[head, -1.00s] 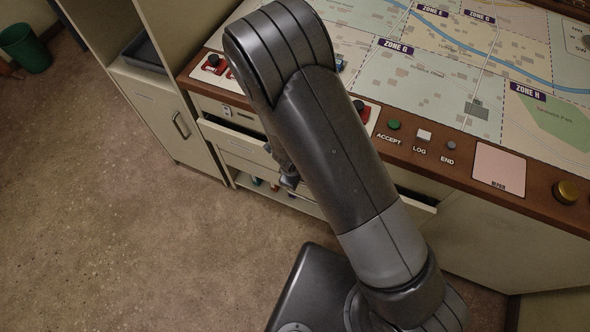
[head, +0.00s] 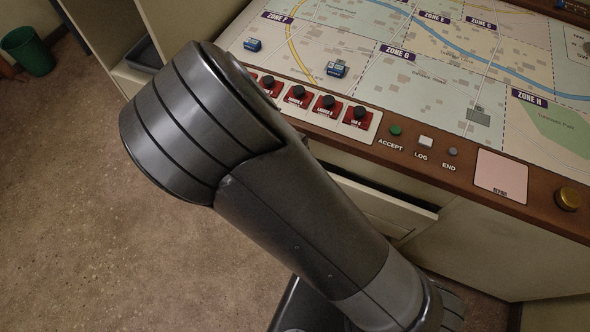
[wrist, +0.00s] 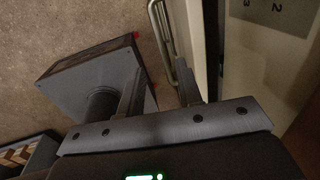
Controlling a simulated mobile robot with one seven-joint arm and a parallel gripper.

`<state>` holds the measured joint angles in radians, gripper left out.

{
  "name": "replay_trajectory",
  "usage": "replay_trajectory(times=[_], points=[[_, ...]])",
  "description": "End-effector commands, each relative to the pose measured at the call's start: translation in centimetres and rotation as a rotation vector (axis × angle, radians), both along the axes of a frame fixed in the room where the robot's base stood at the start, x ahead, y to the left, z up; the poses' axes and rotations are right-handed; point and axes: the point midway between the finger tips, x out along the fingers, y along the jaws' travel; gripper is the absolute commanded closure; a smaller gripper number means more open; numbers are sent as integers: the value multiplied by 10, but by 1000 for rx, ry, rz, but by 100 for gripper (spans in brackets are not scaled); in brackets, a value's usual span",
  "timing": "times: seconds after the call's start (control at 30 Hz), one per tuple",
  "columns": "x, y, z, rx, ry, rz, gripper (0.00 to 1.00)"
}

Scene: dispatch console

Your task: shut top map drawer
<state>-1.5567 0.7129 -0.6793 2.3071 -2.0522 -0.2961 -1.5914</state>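The top map drawer (head: 390,206) stands partly pulled out under the console's wooden edge in the head view. Only its right end shows; my arm hides the rest. In the wrist view, a pale front panel (wrist: 190,25) carries a metal bar handle (wrist: 162,38), with a dark gap behind it; it looks like a drawer front. My gripper (wrist: 158,90) is open and empty, its two fingers apart, close to the panel and handle. I cannot tell whether a finger touches. My gripper is hidden behind my arm in the head view.
The console's map top (head: 420,75) holds small blue pieces, red-based black knobs (head: 326,103) and a green button (head: 395,130) along its front edge. A green bin (head: 27,50) stands far left. Open floor (head: 70,200) lies left of my arm.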

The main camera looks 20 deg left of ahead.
Motion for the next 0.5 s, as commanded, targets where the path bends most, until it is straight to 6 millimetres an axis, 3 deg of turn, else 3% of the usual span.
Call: replay_trajectory(times=[0.2,0.5], points=[[-3,0,16,1,-1,1,67],[-4,0,20,0,0,-1,67]])
